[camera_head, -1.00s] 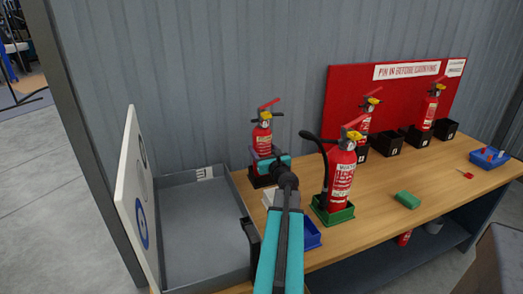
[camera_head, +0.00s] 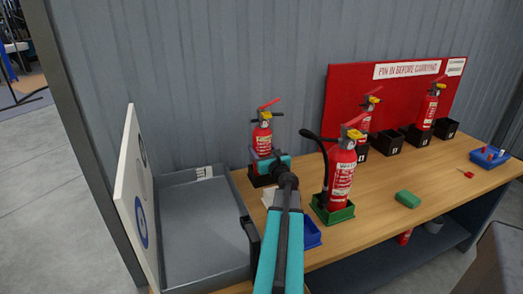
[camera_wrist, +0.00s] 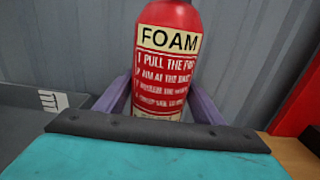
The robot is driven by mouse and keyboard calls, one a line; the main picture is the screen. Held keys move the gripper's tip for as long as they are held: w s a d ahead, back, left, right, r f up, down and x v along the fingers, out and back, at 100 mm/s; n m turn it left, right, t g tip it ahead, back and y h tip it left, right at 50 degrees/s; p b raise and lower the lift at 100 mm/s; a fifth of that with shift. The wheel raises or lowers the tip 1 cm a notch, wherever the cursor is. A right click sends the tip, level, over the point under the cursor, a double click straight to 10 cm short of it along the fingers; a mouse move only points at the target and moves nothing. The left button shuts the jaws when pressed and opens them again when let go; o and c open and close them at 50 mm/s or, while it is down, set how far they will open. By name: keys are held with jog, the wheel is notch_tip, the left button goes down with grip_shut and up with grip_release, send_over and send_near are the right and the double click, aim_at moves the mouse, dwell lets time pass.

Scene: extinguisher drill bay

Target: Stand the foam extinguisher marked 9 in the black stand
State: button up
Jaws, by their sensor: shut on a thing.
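The foam extinguisher (camera_head: 262,137) is red with a label reading FOAM and stands upright at the back left of the bench. It also shows in the wrist view (camera_wrist: 170,60), between the purple fingers. My gripper (camera_head: 263,160) is shut around its lower body. The black stand (camera_head: 260,180) is directly under the extinguisher. The gripper hides most of the stand and the extinguisher's base, so I cannot tell whether the base rests inside it. No number 9 is readable.
A second extinguisher (camera_head: 341,170) with a black hose stands in a green stand (camera_head: 333,213) to the right. A blue tray (camera_head: 312,234) is beside my arm. A grey bin (camera_head: 205,235) with a white board (camera_head: 130,190) is at left. A red panel (camera_head: 345,95) backs several black stands.

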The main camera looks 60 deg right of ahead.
jog(key=shift+f+b, duration=0.55)
jog(key=shift+b, duration=0.05)
dwell(0.5)
dwell(0.4)
jog(key=o, duration=1.7)
jog(key=shift+a+r, duration=0.1)
jog(key=shift+f, duration=0.35)
jog(key=v, duration=0.8)
jog(key=shift+s+a+r, duration=0.15)
jog(key=shift+s+r, duration=0.1)
jog(key=shift+r, duration=0.05)
jog(key=shift+s+p, duration=0.1)
jog(key=shift+p, duration=0.65)
jog(key=p+v, duration=0.2)
jog(key=p, duration=0.4)
jog(key=shift+a, duration=0.1)
